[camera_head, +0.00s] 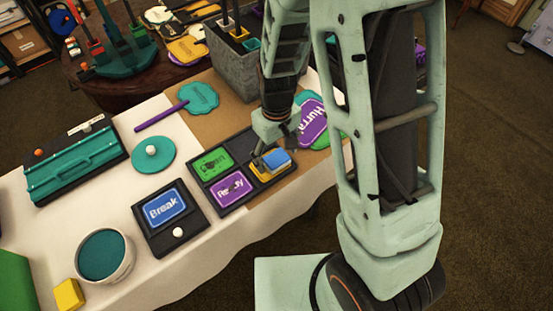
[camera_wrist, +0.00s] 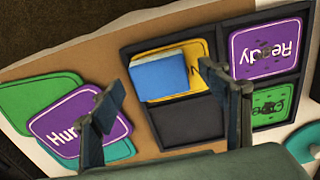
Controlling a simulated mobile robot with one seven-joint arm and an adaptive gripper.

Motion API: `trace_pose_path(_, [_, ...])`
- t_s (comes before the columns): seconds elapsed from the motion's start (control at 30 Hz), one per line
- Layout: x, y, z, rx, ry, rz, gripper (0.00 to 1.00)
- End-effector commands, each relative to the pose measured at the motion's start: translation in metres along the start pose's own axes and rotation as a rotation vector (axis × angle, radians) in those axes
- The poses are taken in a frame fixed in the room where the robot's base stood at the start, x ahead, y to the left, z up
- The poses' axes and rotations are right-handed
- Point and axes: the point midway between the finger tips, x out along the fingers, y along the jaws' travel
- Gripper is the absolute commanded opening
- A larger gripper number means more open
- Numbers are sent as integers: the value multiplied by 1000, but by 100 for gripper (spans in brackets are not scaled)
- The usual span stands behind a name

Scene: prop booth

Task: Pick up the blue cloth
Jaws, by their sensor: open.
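The blue cloth (camera_head: 278,158) looks like a small folded blue block. It lies partly on a yellow card (camera_head: 262,173) in one compartment of the dark divided tray (camera_head: 226,209). In the wrist view the blue cloth (camera_wrist: 162,78) shows beyond and between my fingertips, with the yellow card (camera_wrist: 199,77) around two of its edges. My gripper (camera_head: 276,147) is open and empty above the tray, close to the cloth. In the wrist view my gripper (camera_wrist: 160,78) has its fingers spread wide on either side of the cloth. Whether a finger touches it cannot be told.
The tray also holds a green card (camera_head: 211,163) and a purple "Ready" card (camera_head: 231,188). Purple and green signs (camera_head: 313,122) lie beside it. A grey planter box (camera_head: 233,75) stands behind.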

Motion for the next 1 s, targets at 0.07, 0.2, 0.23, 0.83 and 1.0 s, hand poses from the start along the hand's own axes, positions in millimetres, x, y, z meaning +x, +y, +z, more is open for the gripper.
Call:
trace_pose_path(0.07, [0, 0, 0, 0, 0, 0, 70])
trace_pose_path(0.2, [0, 0, 0, 0, 0, 0, 54])
trace_pose_path(0.23, [0, 0, 0, 0, 0, 0, 51])
trace_pose_path(0.83, [-8, 1, -1, 0, 1, 0, 27])
trace_pose_path(1.0, [-26, 2, -4, 0, 2, 1, 27])
